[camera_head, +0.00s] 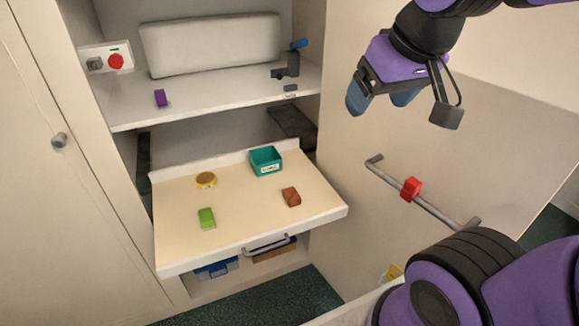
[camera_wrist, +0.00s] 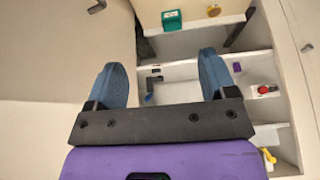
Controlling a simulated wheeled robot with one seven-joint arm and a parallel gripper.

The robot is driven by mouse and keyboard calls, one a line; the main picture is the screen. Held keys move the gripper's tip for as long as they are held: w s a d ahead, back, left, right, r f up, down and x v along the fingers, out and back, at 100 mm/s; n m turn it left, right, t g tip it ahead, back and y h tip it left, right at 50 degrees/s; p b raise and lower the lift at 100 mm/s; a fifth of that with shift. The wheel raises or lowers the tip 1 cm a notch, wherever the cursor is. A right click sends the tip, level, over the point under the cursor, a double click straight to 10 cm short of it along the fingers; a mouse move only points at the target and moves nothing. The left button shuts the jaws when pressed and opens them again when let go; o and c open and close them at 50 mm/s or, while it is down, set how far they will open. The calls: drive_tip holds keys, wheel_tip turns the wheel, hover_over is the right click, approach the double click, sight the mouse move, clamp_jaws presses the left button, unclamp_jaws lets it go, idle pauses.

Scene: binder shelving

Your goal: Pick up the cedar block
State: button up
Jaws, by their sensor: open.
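The cedar block is a small reddish-brown block (camera_head: 291,196) on the right part of the pulled-out tan shelf board (camera_head: 250,216) in the head view. It stands near the board's right edge, in front of the teal bin. I cannot make it out in the wrist view. My gripper (camera_head: 382,99) is up at the upper right of the head view, well above and to the right of the block. Its two blue fingers are spread apart with nothing between them, as the wrist view (camera_wrist: 163,72) also shows.
On the board are a teal bin (camera_head: 265,160), a yellow round item (camera_head: 206,180) and a green block (camera_head: 207,218). A purple block (camera_head: 160,97) sits on the shelf above. A grey rail with a red piece (camera_head: 410,188) runs along the right panel.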

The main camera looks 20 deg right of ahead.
drive_tip(key=w+f, duration=0.6)
drive_tip(key=w, duration=0.6)
hover_over(292, 194)
drive_tip(key=s, duration=0.4)
wheel_tip(292, 194, down, 32)
drive_tip(key=f, duration=0.1)
drive_tip(key=shift+g, duration=0.4)
drive_tip(key=shift+x, duration=4.85)
drive_tip(key=shift+w, duration=0.15)
drive_tip(key=c, duration=1)
drive_tip(key=shift+r, duration=0.2)
